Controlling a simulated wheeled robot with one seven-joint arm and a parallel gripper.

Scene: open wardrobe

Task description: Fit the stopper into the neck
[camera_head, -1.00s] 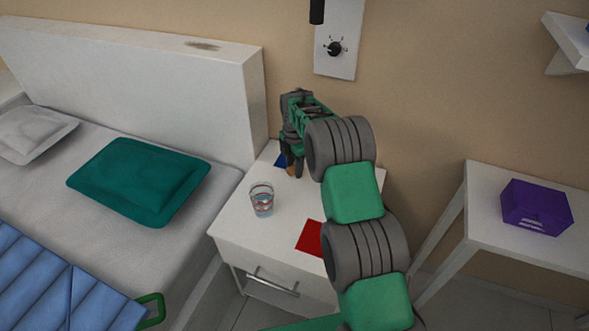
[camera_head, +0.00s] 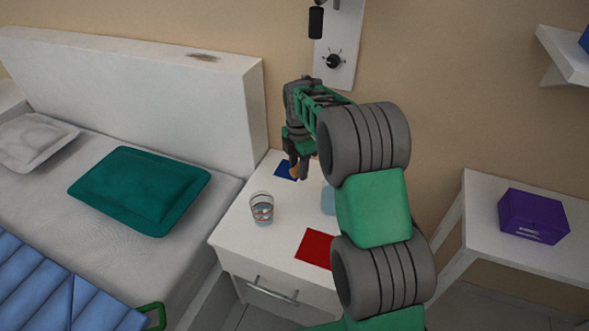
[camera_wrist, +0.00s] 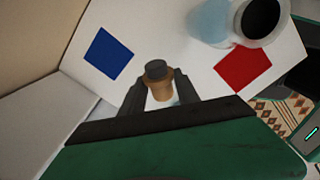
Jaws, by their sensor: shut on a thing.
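My gripper (camera_head: 299,168) is above the back part of the white nightstand, near the blue square. In the wrist view its fingers (camera_wrist: 157,92) are shut on a brown stopper (camera_wrist: 160,86) with a dark grey top. A bit of the brown stopper (camera_head: 293,172) shows between the fingers in the head view. A pale blue bottle (camera_wrist: 209,22) with a wide white neck and dark round mouth (camera_wrist: 262,18) stands apart from the stopper, at the upper right of the wrist view. In the head view the bottle (camera_head: 328,200) is mostly hidden behind my arm.
A clear glass (camera_head: 262,208) with a striped pattern stands on the nightstand (camera_head: 236,228). A blue square (camera_head: 285,169) and a red square (camera_head: 316,248) lie flat there. The bed's headboard (camera_head: 225,110) is left, the wall behind, a purple box (camera_head: 533,216) right.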

